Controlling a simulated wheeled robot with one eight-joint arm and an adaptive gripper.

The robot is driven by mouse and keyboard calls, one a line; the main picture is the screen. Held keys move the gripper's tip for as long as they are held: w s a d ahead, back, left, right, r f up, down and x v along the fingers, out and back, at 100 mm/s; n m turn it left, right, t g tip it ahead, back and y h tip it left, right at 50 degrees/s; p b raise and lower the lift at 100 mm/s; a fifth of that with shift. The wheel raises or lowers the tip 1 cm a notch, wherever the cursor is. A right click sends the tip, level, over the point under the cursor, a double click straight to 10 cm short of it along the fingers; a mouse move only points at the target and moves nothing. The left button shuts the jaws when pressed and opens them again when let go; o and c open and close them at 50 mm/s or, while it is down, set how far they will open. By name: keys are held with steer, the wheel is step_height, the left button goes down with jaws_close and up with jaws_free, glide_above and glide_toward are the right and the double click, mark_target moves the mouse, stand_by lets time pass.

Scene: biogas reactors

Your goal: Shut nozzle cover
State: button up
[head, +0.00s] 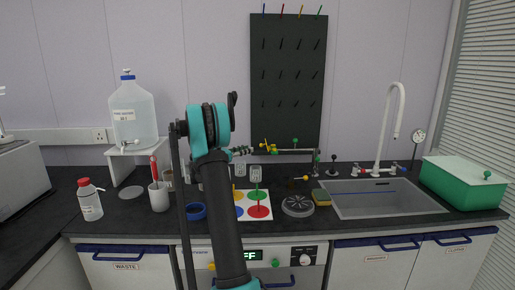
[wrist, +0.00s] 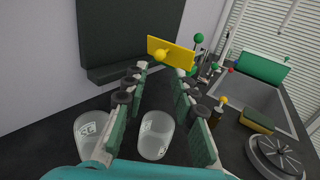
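A yellow flat plate (wrist: 180,56) with a yellow ball knob (wrist: 160,55) stands tilted just beyond my fingertips in the wrist view; it looks like the nozzle cover. In the head view a small yellow part (head: 268,147) shows at the left end of a thin horizontal bar, just right of my gripper (head: 247,151). In the wrist view my gripper (wrist: 162,73) is open, with its two padded fingers apart and nothing between the tips. I cannot tell whether a finger touches the knob. The nozzle itself is not clearly visible.
A green ball knob (wrist: 199,38) is behind the plate. A black pegboard (head: 287,75) is on the wall behind. A drain-like grey disc (head: 297,206), a sponge (head: 321,197) and the sink (head: 385,212) lie to the right.

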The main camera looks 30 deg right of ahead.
steer(key=d, duration=0.7)
steer(key=shift+w+d, duration=0.25)
jaws_close()
